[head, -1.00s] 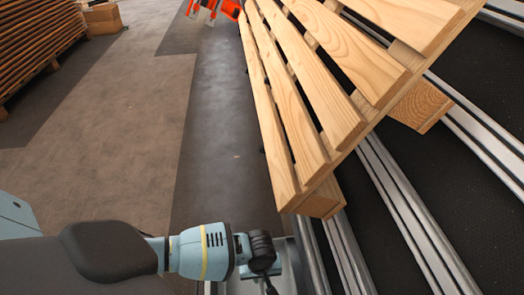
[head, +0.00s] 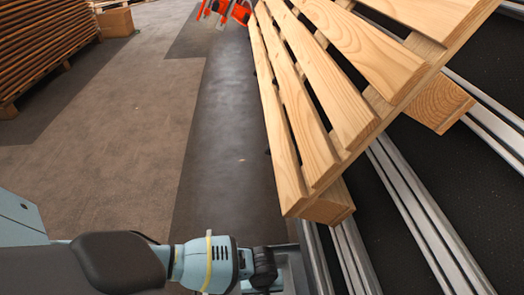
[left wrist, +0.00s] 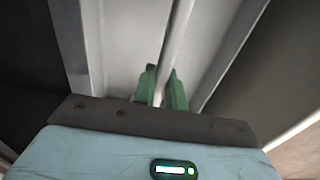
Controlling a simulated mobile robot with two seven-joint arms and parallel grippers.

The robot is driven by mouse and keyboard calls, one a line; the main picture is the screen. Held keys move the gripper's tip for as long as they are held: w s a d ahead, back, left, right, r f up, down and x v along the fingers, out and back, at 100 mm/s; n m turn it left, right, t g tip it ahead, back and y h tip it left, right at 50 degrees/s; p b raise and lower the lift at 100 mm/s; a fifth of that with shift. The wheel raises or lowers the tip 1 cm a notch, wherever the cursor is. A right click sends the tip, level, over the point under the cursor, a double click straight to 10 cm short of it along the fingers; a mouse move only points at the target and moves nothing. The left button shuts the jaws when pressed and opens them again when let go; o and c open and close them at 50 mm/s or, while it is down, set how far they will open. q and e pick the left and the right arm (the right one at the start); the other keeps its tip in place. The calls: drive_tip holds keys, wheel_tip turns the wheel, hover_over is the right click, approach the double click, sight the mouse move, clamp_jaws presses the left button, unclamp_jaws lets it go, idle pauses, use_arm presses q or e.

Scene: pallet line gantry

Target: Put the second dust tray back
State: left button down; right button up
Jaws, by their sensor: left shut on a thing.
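A grey metal tray (head: 291,262), which looks like the dust tray, shows in part at the bottom of the head view, beside the conveyor rails. In the left wrist view, a pale grey tray-like body with raised sides (left wrist: 112,40) fills the middle. My left gripper (left wrist: 164,76) has green fingers on either side of a thin light bar (left wrist: 178,38) running along it, and is shut on it. In the head view my left arm reaches in low from the left and its fingers are hidden. My right gripper is not in view.
A wooden pallet (head: 345,100) lies on the conveyor's metal rails (head: 420,215), its near corner above the tray. Orange equipment (head: 226,12) stands at the far end. Stacked boards (head: 40,45) and a cardboard box (head: 115,22) are at the upper left. The floor between is clear.

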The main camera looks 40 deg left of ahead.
use_arm(q)
drive_tip(key=c, duration=1.5)
unclamp_jaws()
drive_tip(key=shift+f, duration=0.1)
drive_tip(key=shift+o, duration=0.2)
